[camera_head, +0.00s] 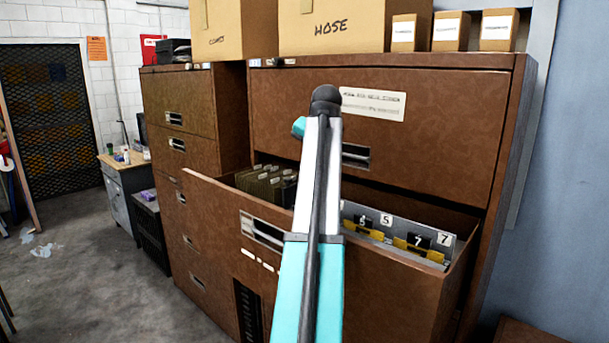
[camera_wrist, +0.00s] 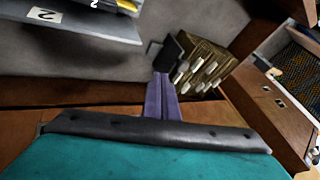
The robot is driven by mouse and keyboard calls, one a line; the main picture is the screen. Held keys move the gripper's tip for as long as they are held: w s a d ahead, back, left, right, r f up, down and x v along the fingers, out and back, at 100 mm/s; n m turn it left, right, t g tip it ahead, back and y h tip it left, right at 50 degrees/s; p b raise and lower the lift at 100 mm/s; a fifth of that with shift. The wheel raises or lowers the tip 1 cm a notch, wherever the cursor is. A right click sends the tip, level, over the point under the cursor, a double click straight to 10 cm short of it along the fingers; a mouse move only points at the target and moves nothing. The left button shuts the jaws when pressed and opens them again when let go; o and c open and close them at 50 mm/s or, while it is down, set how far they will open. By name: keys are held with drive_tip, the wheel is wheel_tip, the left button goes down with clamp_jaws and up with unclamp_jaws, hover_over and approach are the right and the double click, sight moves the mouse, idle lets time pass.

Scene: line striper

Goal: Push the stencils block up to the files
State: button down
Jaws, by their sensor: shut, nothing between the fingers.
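The stencils block (camera_head: 395,237) is a set of grey sheets with number labels and yellow tabs, in the right part of the open drawer. Its edge shows at the upper left of the wrist view (camera_wrist: 85,28). The files (camera_head: 268,184), an olive-brown bundle with pale tabs, stand in the drawer's left part and show right of centre in the wrist view (camera_wrist: 200,66). Bare drawer floor separates the two. My gripper (camera_wrist: 164,78) is shut and empty, its tips close to the files; I cannot tell whether they touch. In the head view my arm hides it.
The drawer's brown front panel (camera_head: 215,200) stands between me and the contents. The cabinet's upper drawer (camera_head: 460,120) is closed above. Cardboard boxes (camera_head: 335,28) sit on top. Clear floor (camera_head: 90,290) lies to the left.

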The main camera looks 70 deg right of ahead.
drive_tip(key=shift+b+v, duration=0.65)
drive_tip(key=shift+v, duration=1.85)
